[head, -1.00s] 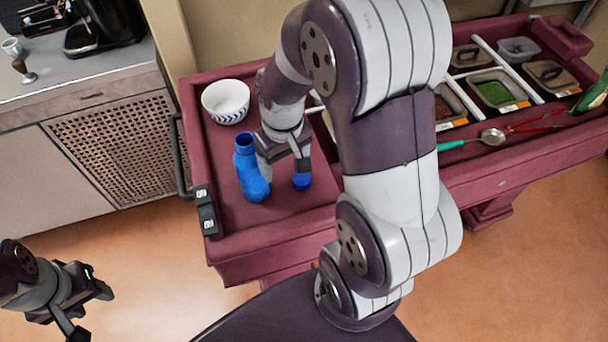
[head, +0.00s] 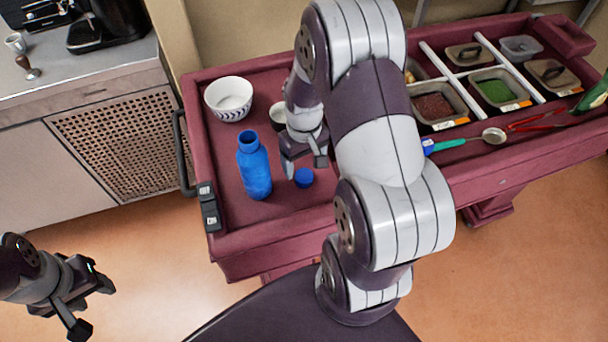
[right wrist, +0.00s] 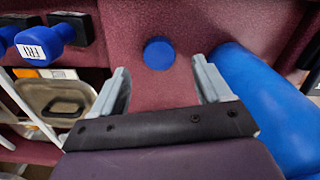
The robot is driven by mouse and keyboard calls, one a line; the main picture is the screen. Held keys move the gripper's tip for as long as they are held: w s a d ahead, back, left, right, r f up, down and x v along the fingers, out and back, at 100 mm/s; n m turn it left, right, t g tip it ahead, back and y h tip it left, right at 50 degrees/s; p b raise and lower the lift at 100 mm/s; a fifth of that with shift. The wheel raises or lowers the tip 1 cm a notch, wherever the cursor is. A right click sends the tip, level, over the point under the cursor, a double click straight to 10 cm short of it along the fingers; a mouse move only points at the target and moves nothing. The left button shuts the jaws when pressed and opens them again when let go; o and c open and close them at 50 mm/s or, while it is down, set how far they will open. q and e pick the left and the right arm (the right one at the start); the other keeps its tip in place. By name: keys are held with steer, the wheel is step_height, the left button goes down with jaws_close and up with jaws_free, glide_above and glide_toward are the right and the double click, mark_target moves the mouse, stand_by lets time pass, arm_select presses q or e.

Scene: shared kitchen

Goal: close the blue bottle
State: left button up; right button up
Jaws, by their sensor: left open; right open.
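The blue bottle (head: 254,170) stands upright on the left part of the maroon cart top, its mouth open and uncapped. The blue cap (head: 304,178) lies on the cart just right of it. My right gripper (head: 304,164) is open and empty, close above the cap. In the right wrist view, the cap (right wrist: 158,54) shows beyond and between the open fingers (right wrist: 163,84), apart from them. The bottle (right wrist: 270,105) lies to the right of the fingers there. My left gripper (head: 84,305) is open and empty over the floor at lower left, far from the bottle.
A white patterned bowl (head: 229,99) stands behind the bottle. A small pale container (head: 279,114) is partly hidden behind my right arm. Food bins (head: 496,92), a spoon (head: 492,137) and red tongs (head: 545,121) occupy the cart's right side. A black handle (head: 183,150) edges its left.

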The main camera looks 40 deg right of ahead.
mark_target(304, 175)
steer(key=shift+f, duration=0.2)
steer(key=f, duration=0.5)
steer(key=shift+w+d+f, duration=0.1)
steer(key=shift+w, duration=0.15)
steer(key=c, duration=1.1)
